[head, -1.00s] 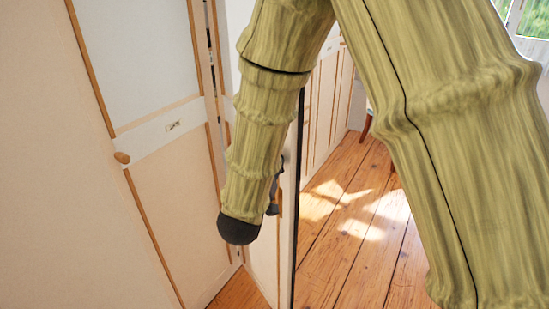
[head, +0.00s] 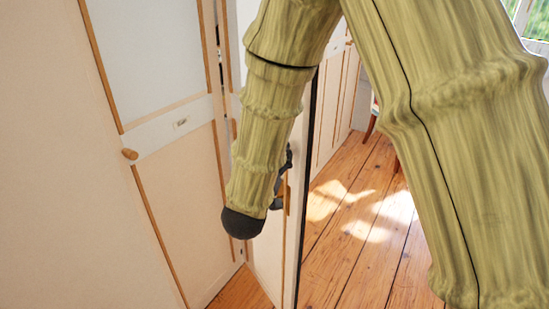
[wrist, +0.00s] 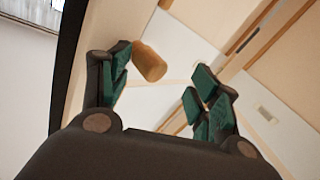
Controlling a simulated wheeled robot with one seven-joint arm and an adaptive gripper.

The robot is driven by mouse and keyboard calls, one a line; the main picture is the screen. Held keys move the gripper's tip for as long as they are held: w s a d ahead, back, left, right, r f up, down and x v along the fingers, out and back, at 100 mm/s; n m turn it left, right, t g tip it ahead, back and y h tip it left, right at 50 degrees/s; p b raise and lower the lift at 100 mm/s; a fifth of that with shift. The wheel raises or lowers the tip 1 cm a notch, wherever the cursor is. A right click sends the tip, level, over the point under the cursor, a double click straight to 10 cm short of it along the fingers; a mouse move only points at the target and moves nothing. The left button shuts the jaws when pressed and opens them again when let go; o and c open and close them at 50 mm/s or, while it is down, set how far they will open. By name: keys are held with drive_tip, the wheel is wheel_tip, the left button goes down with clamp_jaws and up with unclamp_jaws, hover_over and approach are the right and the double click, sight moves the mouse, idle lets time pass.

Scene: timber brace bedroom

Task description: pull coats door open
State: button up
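My gripper (wrist: 157,85) is open, with its two dark-green-padded fingers spread apart. A wooden knob (wrist: 149,62) on a pale door panel shows between the fingertips, close to the left finger. I cannot tell whether they touch. In the head view, a pale door (head: 293,245) stands ajar, its dark edge toward me, with my gripper (head: 284,180) at its left side, mostly hidden behind my arm. No readable label shows which door is the coats door.
A closed pale cupboard door with a wooden knob (head: 130,154) and a small label plate (head: 181,122) stands at the left. Sunlit plank floor (head: 360,235) is open to the right. Part of a wooden chair leg (head: 371,126) shows at the back.

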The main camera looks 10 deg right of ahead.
drive_tip(key=shift+a+f, duration=0.15)
drive_tip(key=shift+a, duration=0.05)
idle(0.4)
drive_tip(key=v, duration=0.7)
drive_tip(key=shift+s, duration=0.3)
drive_tip(key=shift+d, duration=0.15)
